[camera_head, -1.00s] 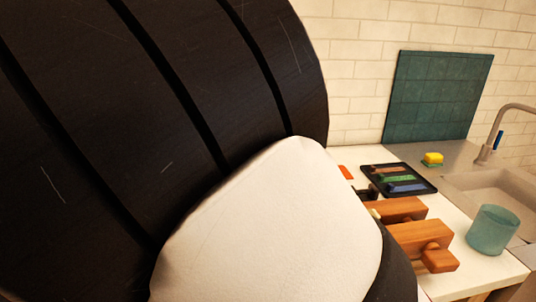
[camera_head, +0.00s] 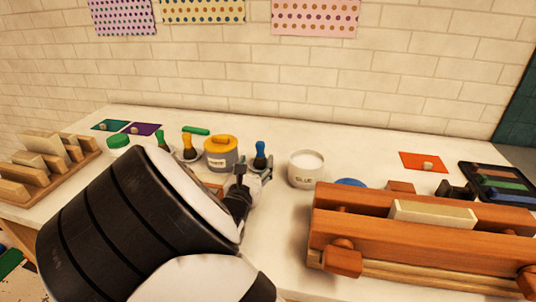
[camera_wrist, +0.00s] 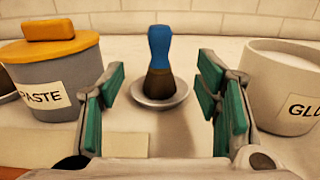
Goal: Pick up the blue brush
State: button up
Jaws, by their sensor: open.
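The blue brush (camera_wrist: 160,52) stands upright, bristles down, on a small pale dish (camera_wrist: 178,97) in the wrist view. In the head view the blue brush (camera_head: 260,154) stands on the counter between the paste jar and the glue pot. My gripper (camera_wrist: 158,100) is open and empty, with a green-padded finger on each side of the brush's line, and the brush beyond the fingers. In the head view my gripper (camera_head: 250,182) is just in front of the brush and partly hides its base and dish.
A grey paste jar (camera_wrist: 60,85) with a yellow lid stands left of the brush; a white glue pot (camera_wrist: 290,90) stands right. Green (camera_head: 160,139) and orange (camera_head: 187,143) brushes stand farther left. A wooden press (camera_head: 420,245) fills the counter's right front. A tiled wall rises behind.

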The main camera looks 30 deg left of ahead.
aim_at(259, 154)
jog(key=x, duration=0.6)
jog(key=shift+w+a, duration=0.1)
grip_shut()
